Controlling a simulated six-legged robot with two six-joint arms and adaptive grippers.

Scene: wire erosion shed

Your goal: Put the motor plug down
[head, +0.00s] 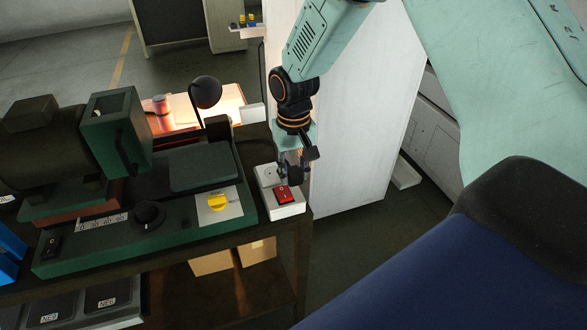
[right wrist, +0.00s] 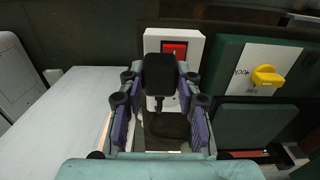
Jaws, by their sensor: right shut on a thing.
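My right gripper (head: 291,167) reaches down from the top, just over the back of a small white socket box (head: 287,211) with a red switch (head: 283,194). In the right wrist view the black motor plug (right wrist: 160,74) sits between the fingertips of this gripper, which is shut on it. The white box (right wrist: 152,42) shows right behind the plug there, partly covered by it. I cannot tell whether the plug touches the box. My left gripper is not in view.
A green machine (head: 178,222) with a yellow knob (head: 219,202) stands left of the box on the dark bench. A black lamp (head: 205,92) stands behind. A tall white cabinet (head: 350,110) rises close behind my right gripper. Bare floor lies right of the bench.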

